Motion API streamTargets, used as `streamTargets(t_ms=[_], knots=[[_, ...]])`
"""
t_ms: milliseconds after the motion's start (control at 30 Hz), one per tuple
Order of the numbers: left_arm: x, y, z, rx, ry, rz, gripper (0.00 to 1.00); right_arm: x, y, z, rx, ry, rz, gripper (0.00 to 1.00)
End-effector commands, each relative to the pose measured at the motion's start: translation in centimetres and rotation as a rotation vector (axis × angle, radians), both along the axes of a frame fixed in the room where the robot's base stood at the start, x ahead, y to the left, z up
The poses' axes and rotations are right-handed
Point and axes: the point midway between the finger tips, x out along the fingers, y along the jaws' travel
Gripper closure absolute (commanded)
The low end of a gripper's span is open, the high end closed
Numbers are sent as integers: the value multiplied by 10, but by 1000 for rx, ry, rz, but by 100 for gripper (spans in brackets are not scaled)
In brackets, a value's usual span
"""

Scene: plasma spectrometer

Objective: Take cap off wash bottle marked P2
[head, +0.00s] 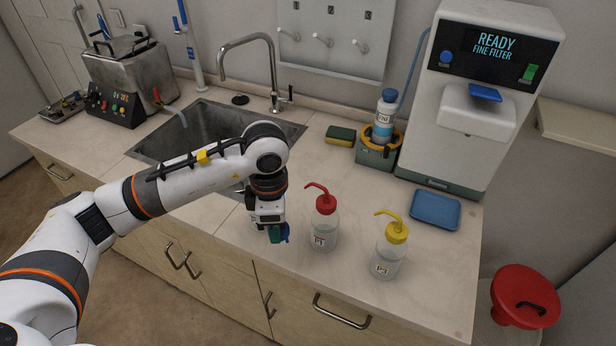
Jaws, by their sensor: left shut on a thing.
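A wash bottle with a red cap and bent red spout (324,222) stands upright on the counter. A second wash bottle with a yellow cap and spout (389,250) stands upright to its right, nearer the front edge. My right gripper is out of view.
Behind are a sink (218,128) with a tap (272,62), a sponge (341,134), a blue-capped bottle (384,116) in a holder, and a white instrument (482,95) reading "READY FINE FILTER". A blue tray (435,209) lies at right. A red-lidded bin (526,291) stands beyond the counter.

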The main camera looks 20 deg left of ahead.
Motion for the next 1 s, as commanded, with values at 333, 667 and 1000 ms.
streamTargets(t_ms=[333, 667, 1000], knots=[[27, 6, -3, 0, 3, 973, 90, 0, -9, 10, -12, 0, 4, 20], [43, 12, -9, 0, 2, 1749, 90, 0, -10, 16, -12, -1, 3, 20], [49, 16, -13, 0, 2, 2081, 90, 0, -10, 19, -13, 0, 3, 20]])
